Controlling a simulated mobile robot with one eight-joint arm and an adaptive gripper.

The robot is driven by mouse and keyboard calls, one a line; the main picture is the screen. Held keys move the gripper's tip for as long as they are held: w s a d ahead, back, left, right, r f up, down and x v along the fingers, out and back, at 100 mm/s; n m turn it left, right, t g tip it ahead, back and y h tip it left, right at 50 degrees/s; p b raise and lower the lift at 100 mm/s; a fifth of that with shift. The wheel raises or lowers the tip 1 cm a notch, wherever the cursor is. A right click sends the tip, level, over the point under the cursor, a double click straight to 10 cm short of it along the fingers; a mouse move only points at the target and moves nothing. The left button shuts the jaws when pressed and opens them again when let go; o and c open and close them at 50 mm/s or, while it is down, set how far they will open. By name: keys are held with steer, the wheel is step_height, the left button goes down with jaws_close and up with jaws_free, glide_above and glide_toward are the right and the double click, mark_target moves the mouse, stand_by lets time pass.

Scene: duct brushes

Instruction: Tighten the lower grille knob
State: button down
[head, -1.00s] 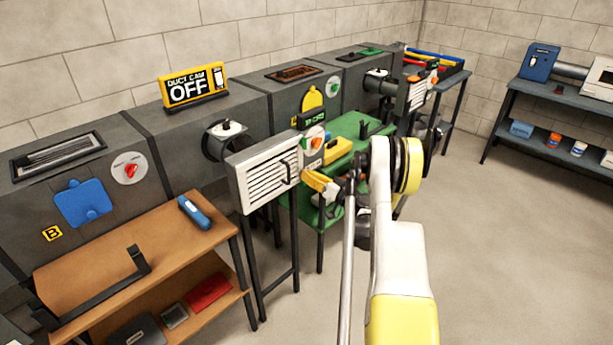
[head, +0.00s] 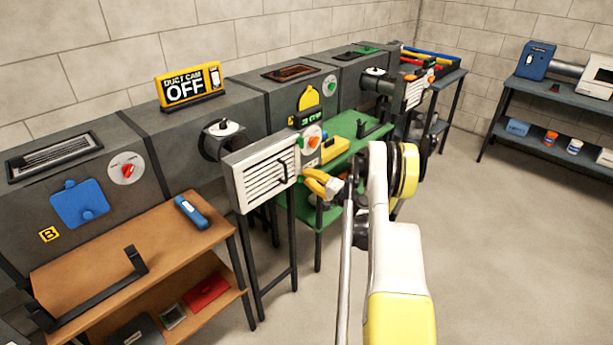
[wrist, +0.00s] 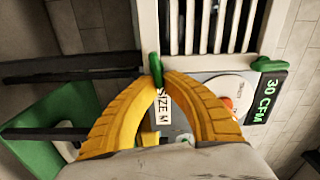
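The white slatted grille (head: 262,176) stands on dark legs, with a dark handle on its face; its slats also show at the top of the wrist view (wrist: 222,24). The lower grille knob (wrist: 155,68) is a green, elongated piece at its edge. My gripper (wrist: 160,80) has its yellow fingertips drawn close together around the knob's near end, touching it as far as I can tell. In the head view my gripper (head: 306,178) is at the grille's lower right edge and largely hides that knob. The upper green knob (wrist: 268,64) is apart from the fingers.
Beside the grille are a dial with an orange pointer (head: 314,140) and a green-lettered display (wrist: 265,97). A green table (head: 345,135) stands close behind my gripper. A wooden bench (head: 100,252) is at left. The floor at right is clear.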

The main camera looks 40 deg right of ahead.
mark_target(298, 158)
steer(key=m, duration=0.4)
steer(key=shift+f+m, duration=0.3)
steer(key=shift+f, duration=0.1)
steer(key=m, duration=0.4)
steer(key=shift+a+f, duration=0.25)
steer(key=shift+f, duration=0.15)
steer(key=m, duration=0.3)
steer(key=a+m, duration=0.1)
steer(key=m, duration=0.5)
steer(key=shift+a+f+m, duration=0.2)
steer(key=shift+f+m, duration=0.15)
steer(key=shift+m, duration=0.35)
steer(key=c, duration=1.5)
jaws_free()
step_height(298, 158, up, 10)
steer(key=shift+r, duration=0.1)
